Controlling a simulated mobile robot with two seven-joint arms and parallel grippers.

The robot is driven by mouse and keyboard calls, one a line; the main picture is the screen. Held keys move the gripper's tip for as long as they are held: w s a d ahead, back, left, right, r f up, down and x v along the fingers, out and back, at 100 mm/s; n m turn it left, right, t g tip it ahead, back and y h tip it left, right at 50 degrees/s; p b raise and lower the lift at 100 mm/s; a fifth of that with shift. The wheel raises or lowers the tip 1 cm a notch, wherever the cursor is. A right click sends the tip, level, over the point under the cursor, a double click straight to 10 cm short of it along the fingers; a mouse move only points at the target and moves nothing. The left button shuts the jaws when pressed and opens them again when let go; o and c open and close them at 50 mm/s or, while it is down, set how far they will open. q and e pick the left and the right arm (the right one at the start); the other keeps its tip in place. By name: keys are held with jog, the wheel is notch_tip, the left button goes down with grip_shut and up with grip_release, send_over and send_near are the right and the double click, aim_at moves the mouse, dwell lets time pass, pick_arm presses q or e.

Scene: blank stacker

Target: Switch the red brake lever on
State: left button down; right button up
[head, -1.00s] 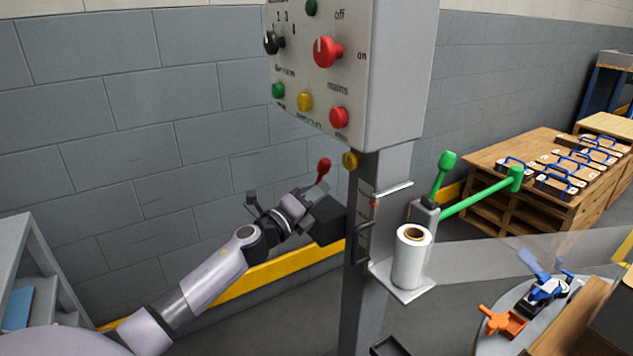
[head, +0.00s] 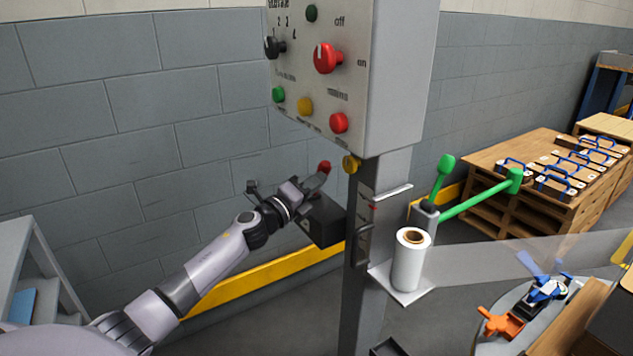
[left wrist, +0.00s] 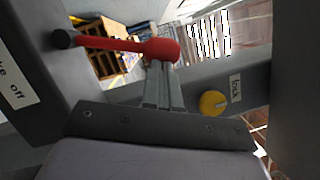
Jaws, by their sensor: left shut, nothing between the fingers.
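The red brake lever shows its round knob (head: 324,167) below the control cabinet, beside the post; its shaft is mostly hidden by my gripper in the head view. In the left wrist view the red lever (left wrist: 115,45) runs from a dark pivot to its ball end. My left gripper (head: 318,182) is shut and empty, just below and in front of the knob. In the left wrist view its fingertips (left wrist: 160,68) reach the ball end; I cannot tell if they touch it. My right gripper is not in view.
The grey control cabinet (head: 395,75) hangs on a post (head: 362,290) right of my gripper. A yellow knob (left wrist: 213,102) marked "lock" is close by. A white roll (head: 408,262) and green levers (head: 478,200) are beyond the post. The wall is behind.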

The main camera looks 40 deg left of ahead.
pick_arm(q)
jog(key=w+a+r+n+g+p, duration=0.2)
jog(key=w+a+n+p, duration=0.1)
jog(key=a+n+p, duration=0.5)
jog(key=shift+w+a+r+n+y+p, duration=0.2)
jog(key=shift+w+a+n+y+p, duration=0.1)
jog(key=shift+p, duration=1.45)
jog(key=shift+d+r, duration=0.1)
